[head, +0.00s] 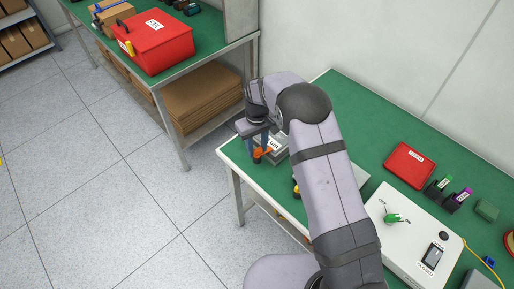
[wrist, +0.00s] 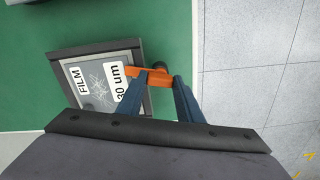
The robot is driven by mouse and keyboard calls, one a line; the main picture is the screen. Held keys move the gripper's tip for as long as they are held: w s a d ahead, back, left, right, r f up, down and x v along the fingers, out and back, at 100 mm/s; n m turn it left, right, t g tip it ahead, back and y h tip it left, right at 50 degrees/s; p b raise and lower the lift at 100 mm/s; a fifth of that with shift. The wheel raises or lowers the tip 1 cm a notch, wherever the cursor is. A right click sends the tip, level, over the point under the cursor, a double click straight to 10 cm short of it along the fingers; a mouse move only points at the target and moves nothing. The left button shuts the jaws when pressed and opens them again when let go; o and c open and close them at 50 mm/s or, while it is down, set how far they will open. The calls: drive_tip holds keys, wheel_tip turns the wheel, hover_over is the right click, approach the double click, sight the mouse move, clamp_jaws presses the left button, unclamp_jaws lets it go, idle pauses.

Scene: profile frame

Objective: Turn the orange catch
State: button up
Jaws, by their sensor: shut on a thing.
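The orange catch (wrist: 148,72) sits at the right edge of a grey-framed box (wrist: 104,85) labelled "FILM" and "30 um" in the wrist view. My gripper (wrist: 154,78) has its two blue fingers at the catch, shut on it. In the head view the catch (head: 262,153) shows orange beside the fingers of my gripper (head: 263,142), near the left end of the green table. The box (head: 274,150) is partly hidden behind my gripper and arm there. A dark round knob shows just behind the catch in the wrist view.
The green table (head: 337,92) has a white control box (head: 378,213) with a green switch, a red case (head: 409,165) and small bottles to the right. Another bench with a red toolbox (head: 152,40) stands at upper left. Open floor lies left of the table.

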sight(257, 149)
drive_tip(key=m+b, duration=0.1)
drive_tip(key=m, duration=0.5)
drive_tip(key=shift+b, duration=0.3)
drive_tip(key=m+b, duration=0.1)
drive_tip(key=m, duration=0.6)
drive_tip(key=shift+r, duration=0.1)
drive_tip(key=shift+w, duration=0.1)
drive_tip(key=o, duration=1.1)
drive_tip(key=shift+r, duration=0.1)
drive_tip(key=shift+r+b, duration=1)
drive_tip(key=shift+r, duration=2.55)
